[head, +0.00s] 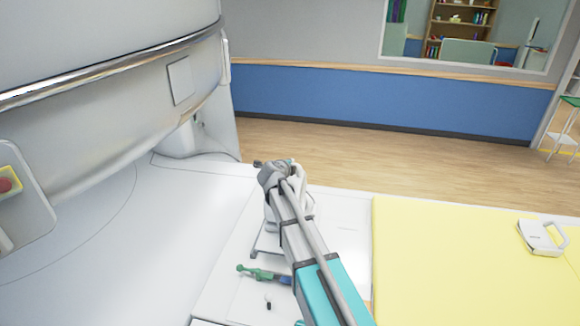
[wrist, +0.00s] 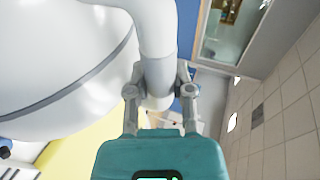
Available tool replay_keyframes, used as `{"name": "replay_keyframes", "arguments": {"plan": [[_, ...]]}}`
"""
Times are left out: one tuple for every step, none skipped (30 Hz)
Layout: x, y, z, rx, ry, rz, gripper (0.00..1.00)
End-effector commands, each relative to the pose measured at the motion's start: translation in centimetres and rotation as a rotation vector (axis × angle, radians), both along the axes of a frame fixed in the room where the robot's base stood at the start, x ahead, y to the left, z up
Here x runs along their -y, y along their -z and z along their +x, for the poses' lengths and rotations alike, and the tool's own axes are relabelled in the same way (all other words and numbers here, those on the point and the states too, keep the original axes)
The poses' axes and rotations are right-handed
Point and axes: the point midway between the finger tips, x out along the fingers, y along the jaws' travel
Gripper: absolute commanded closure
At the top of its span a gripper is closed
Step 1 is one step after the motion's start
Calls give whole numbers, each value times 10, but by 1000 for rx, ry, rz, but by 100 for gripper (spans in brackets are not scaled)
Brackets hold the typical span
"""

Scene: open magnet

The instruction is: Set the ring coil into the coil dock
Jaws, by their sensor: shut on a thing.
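In the wrist view my gripper (wrist: 161,78) has its two fingers on either side of a thick white tube-shaped part (wrist: 155,30) and is shut on it. This looks like the ring coil, but its full outline is not visible. In the head view my arm covers the gripper's fingers. A white and grey piece (head: 260,249) shows partly behind my arm, low over the white table top. I cannot tell whether it is the coil, the dock or both.
The large white magnet (head: 100,110) fills the left. A green tool-like object (head: 262,273) and a small dark-and-white item (head: 268,300) lie left of my arm. A yellow pad (head: 440,270) on the right carries a white handled piece (head: 541,238). Bare floor lies behind.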

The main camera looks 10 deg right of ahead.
Motion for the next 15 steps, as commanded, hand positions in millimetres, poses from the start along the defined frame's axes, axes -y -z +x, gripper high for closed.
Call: {"name": "replay_keyframes", "arguments": {"plan": [[0,6,0,2,-2,-3,100],[0,8,0,2,-2,-3,100],[0,11,0,2,-2,-3,100],[0,13,0,2,-2,-3,100],[0,15,0,2,-2,-3,100],[0,18,0,2,-2,-3,100],[-1,20,0,2,-2,-3,100],[-1,22,0,2,-2,-3,100],[-1,25,0,2,-2,-3,100],[-1,27,0,2,-2,-3,100],[-1,29,0,2,-2,-3,100],[-1,32,0,2,-3,-2,100],[-1,34,0,2,-3,-2,100],[-1,36,0,2,-3,-2,100],[-1,39,0,2,-3,-2,100]]}}
